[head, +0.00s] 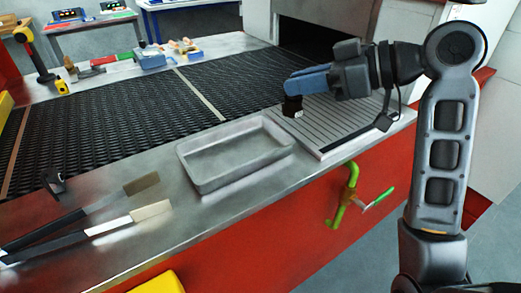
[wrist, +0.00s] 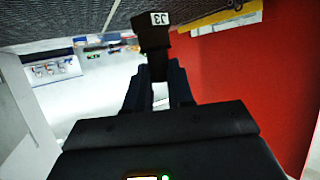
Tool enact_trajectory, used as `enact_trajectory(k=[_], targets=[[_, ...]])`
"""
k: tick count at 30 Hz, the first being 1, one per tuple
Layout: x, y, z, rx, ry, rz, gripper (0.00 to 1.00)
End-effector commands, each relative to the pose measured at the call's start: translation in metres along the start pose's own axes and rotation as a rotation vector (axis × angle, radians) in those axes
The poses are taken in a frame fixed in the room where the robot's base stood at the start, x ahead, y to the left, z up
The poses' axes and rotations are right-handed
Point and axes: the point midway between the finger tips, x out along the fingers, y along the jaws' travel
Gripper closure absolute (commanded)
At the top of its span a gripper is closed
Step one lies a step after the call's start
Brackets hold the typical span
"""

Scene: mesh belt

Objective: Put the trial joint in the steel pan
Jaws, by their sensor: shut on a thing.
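The trial joint is a small dark brown block (head: 292,106) with a white patch at its lower end. In the wrist view the block (wrist: 153,38) has a white label that appears to read J3. My gripper (head: 293,88) is shut on it and holds it over the ridged grey plate at the right end of the counter. I cannot tell whether the block touches the plate. The steel pan (head: 184,158) is a shallow grey rectangular tray on the metal counter, left of my gripper. It looks empty.
Dark mesh belts (head: 110,115) run behind the pan. The ridged plate (head: 345,118) lies right of the pan. Long tongs (head: 90,232) lie at the front left. A green-yellow handle (head: 346,195) sticks out from the red front. Small items (head: 150,58) stand along the far edge.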

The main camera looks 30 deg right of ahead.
Motion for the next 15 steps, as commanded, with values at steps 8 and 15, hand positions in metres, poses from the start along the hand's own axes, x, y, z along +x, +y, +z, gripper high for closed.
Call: enact_trajectory(k=[8, 15], targets=[[0.056, -0.018, 0.01, 0.002, -0.003, -0.008, 1.0], [0.106, -0.032, 0.018, 0.001, -0.002, -0.005, 1.0]])
